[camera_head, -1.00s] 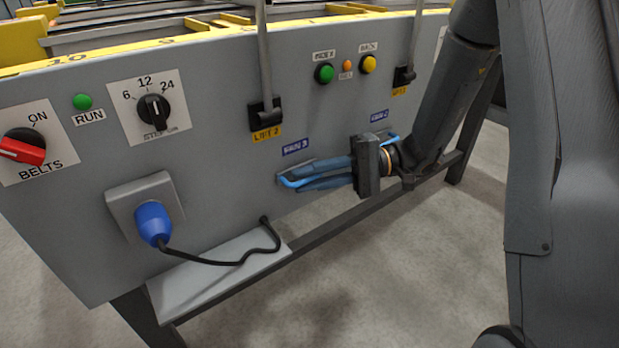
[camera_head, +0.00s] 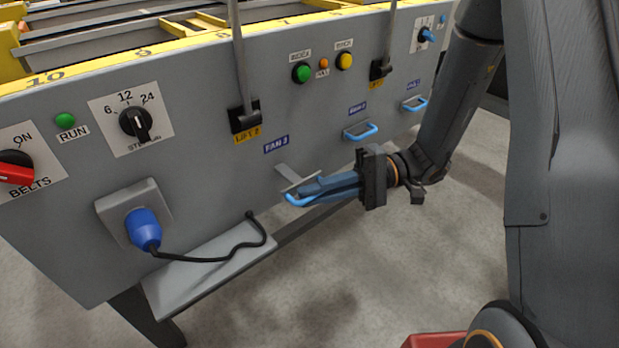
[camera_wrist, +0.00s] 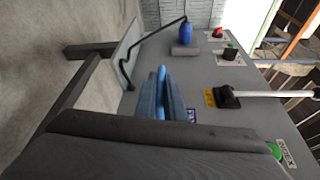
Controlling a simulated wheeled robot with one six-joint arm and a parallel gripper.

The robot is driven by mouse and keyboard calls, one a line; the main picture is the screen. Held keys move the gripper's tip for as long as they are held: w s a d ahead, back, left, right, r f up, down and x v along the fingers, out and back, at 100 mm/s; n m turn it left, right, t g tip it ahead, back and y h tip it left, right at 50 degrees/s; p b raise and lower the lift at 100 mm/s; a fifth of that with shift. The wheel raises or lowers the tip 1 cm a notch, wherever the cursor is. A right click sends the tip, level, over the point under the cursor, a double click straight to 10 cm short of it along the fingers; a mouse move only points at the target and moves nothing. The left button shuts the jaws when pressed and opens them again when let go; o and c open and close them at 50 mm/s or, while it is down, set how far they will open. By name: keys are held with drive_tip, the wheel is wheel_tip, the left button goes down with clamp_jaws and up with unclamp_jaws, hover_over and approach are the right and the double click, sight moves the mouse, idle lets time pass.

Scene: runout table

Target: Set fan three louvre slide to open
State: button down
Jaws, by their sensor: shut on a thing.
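The fan three louvre slide (camera_head: 297,200) has a light blue handle on a grey plate that stands out from the grey panel, below the blue FAN 3 label (camera_head: 276,144). My gripper (camera_head: 308,192) comes from the right and its blue fingers are shut on that handle. In the wrist view the fingers (camera_wrist: 163,95) lie close together over the handle (camera_wrist: 161,75) and hide most of it. A grey strip (camera_head: 283,173) shows between the panel and the handle.
Two more blue handles (camera_head: 361,132) (camera_head: 415,104) sit to the right on the panel. A blue plug (camera_head: 143,229) with a black cable is at left, above a grey shelf (camera_head: 215,275). The LIFT 2 lever (camera_head: 244,116) rises above. Something red (camera_head: 432,341) shows at the bottom edge.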

drive_tip(key=shift+d, duration=0.1)
drive_tip(key=c, duration=1.8)
unclamp_jaws()
drive_tip(key=shift+c, duration=0.2)
drive_tip(key=p+v, duration=0.2)
drive_tip(key=v, duration=0.5)
drive_tip(key=shift+d, duration=0.35)
